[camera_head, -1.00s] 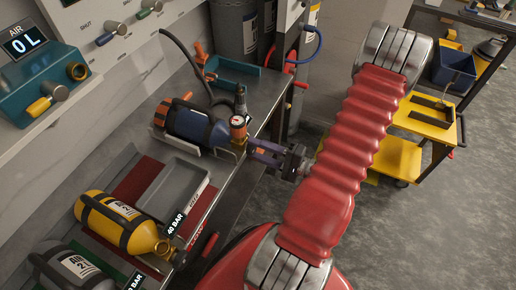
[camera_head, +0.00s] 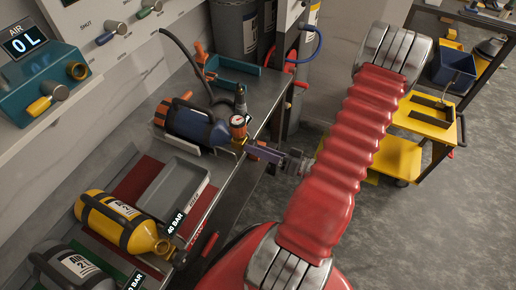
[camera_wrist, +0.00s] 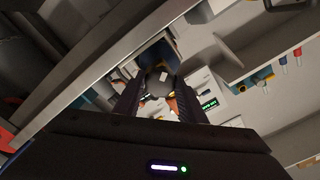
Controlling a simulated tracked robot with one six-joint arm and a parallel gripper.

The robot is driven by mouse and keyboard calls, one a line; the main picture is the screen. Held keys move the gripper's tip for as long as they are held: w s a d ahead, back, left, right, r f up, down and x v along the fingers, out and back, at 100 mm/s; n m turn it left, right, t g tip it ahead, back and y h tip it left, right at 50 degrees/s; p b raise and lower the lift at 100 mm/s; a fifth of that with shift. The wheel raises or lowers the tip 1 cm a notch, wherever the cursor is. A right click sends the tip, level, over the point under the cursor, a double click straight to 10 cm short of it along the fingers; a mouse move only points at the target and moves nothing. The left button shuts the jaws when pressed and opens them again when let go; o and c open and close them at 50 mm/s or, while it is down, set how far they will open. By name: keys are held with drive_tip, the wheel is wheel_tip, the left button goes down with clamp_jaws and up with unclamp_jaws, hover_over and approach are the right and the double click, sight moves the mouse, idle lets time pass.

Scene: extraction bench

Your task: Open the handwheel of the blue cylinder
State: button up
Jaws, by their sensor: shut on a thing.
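The blue cylinder (camera_head: 188,124) lies on its side in a cradle on the metal bench in the head view, its valve end towards my arm. A round gauge (camera_head: 238,121) stands up from its valve. My gripper (camera_head: 258,152) is at the valve end, level with it. In the wrist view the two dark fingers (camera_wrist: 158,98) are shut on the handwheel (camera_wrist: 161,84), a dark round knob between the fingertips. In the head view the fingers mostly hide the handwheel.
A yellow cylinder (camera_head: 122,222) and a grey cylinder (camera_head: 78,267) lie nearer on the bench, with a grey tray (camera_head: 178,190) between yellow and blue. A black hose (camera_head: 185,55) hangs behind the blue cylinder. A yellow cart (camera_head: 400,158) stands right of my arm.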

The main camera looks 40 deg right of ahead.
drive_tip(key=shift+n, duration=14.5)
drive_tip(key=shift+d, duration=0.1)
drive_tip(key=o, duration=1)
drive_tip(key=shift+w, duration=0.1)
drive_tip(key=shift+o, duration=0.2)
